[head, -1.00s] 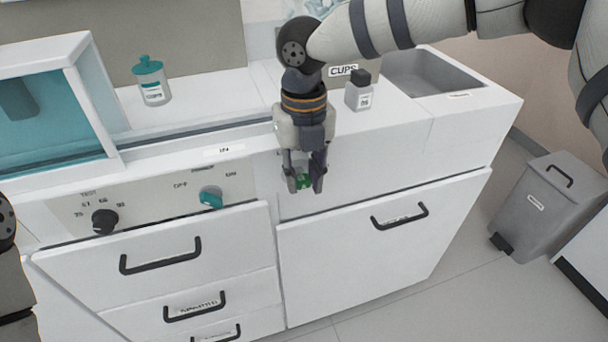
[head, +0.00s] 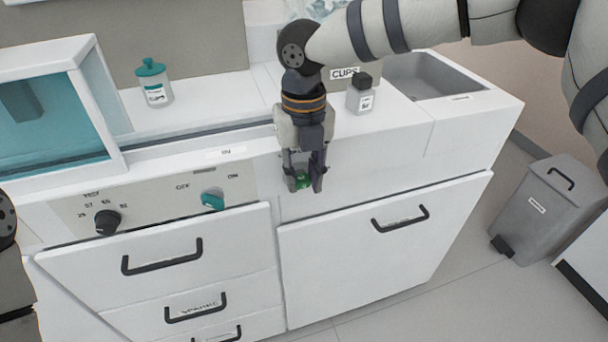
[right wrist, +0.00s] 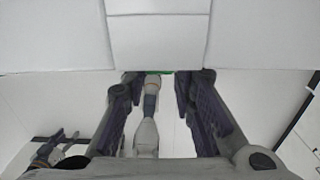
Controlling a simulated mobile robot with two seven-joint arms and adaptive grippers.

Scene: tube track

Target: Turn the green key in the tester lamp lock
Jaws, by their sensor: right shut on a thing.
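My right gripper (head: 304,184) points down in front of the white counter's front panel. Its fingers are closed on the green key (head: 302,180). Only a small green part of the key shows between the fingertips. In the right wrist view a thin green strip of it (right wrist: 160,73) shows between the fingers, against the white front. The tester lamp lock cannot be made out; the gripper covers the panel behind it. I cannot tell whether the key sits in a lock. My left gripper is out of view.
A control panel with a black knob (head: 107,222) and a teal knob (head: 212,199) is left of the gripper. Drawers and a cabinet door (head: 385,255) with black handles lie below. A small bottle (head: 361,96) stands on the counter. A grey bin (head: 545,208) stands at right.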

